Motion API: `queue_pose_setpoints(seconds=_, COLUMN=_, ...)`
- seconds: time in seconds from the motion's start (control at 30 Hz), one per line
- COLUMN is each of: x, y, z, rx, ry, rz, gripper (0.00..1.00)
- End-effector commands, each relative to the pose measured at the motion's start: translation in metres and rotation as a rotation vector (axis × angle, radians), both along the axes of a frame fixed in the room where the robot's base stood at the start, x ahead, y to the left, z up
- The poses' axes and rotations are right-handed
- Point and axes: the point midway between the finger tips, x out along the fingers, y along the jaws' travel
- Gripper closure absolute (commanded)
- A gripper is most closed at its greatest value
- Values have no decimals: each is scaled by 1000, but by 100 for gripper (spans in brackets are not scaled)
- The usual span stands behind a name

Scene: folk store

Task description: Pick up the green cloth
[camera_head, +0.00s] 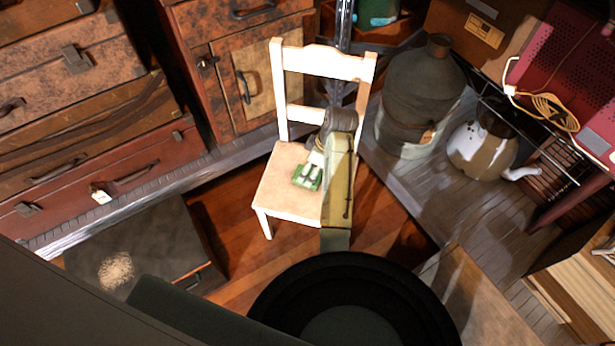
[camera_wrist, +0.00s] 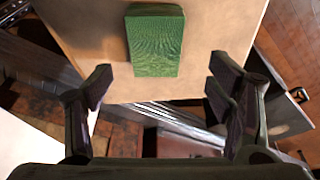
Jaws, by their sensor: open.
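The green cloth (camera_wrist: 155,42) is a small, textured rectangle lying flat on the pale seat of a white wooden chair (camera_wrist: 215,25). In the head view, the cloth (camera_head: 306,184) shows on the seat, partly covered by my gripper (camera_head: 312,170). My gripper (camera_wrist: 160,70) is open and empty above the seat. In the wrist view its dark fingers stand wide apart, one on each side of the cloth's near end. The cloth lies mostly farther up the picture than the fingertips. I cannot tell how high the fingers are above it.
The chair backrest (camera_head: 325,62) rises behind the seat. A wooden cabinet (camera_head: 228,75) and stacked suitcases (camera_head: 90,165) stand behind and left. A large dark jug (camera_head: 422,85) and a cream pot (camera_head: 482,150) stand right on a grey platform. Some wooden floor (camera_head: 240,215) is clear left of the chair.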

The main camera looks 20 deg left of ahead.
Motion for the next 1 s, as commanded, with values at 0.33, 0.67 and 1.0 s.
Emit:
queue_pose_setpoints(seconds=0.33, x=3, y=3, z=-36, rx=0, ry=2, rz=-2, gripper=25)
queue_pose_setpoints(seconds=0.67, x=4, y=10, z=-61, rx=0, ry=-4, rz=-1, gripper=25)
queue_pose_setpoints(seconds=1.0, x=4, y=10, z=-61, rx=0, ry=-4, rz=-2, gripper=39)
